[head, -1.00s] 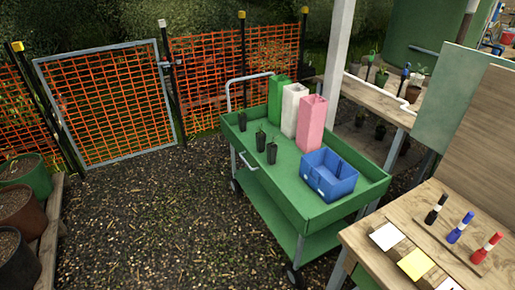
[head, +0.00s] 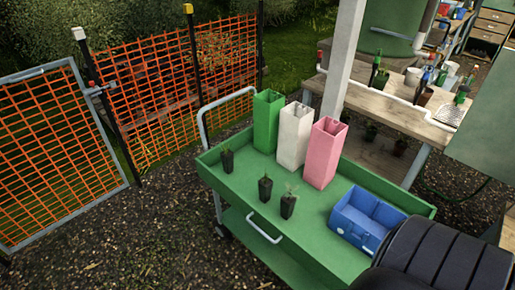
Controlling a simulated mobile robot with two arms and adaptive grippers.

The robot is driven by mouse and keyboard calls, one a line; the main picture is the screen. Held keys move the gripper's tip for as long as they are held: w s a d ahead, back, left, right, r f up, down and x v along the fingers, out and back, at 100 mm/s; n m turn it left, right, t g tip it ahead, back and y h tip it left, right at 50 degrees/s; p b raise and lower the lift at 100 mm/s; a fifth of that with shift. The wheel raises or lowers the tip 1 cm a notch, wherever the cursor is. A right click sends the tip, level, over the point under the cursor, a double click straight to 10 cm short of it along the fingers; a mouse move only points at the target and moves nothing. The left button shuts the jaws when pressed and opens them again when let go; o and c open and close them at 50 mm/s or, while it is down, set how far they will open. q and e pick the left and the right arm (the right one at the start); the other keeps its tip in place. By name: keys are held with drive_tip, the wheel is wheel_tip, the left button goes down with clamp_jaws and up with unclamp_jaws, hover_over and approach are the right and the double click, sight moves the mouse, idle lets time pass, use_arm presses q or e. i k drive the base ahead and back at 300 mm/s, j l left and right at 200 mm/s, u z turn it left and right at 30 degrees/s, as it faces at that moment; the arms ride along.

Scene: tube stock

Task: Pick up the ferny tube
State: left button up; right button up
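Three small black plant tubes stand upright on the green cart's top tray. The left tube (head: 227,160) holds a thin dark seedling. The middle tube (head: 265,189) holds a small upright sprig. The right tube (head: 288,205) holds a paler, spreading seedling. The leaves are too small to tell which one is ferny. Neither of my grippers shows. A dark ribbed part of my own arm fills the lower right corner and hides the cart's near right end.
On the green cart (head: 222,178), a green tall box (head: 266,125), a white one (head: 293,140) and a pink one (head: 323,155) stand behind the tubes. A blue bin (head: 362,222) is at right. An orange mesh fence (head: 150,105) stands at left; gravel before it is clear.

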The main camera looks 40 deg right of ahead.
sight(288, 201)
drive_tip(key=i+j+z, duration=0.1)
drive_tip(key=i+z, duration=0.35)
drive_tip(key=i+j+z, duration=0.3)
drive_tip(key=i+z, duration=0.15)
drive_tip(key=i, duration=0.1)
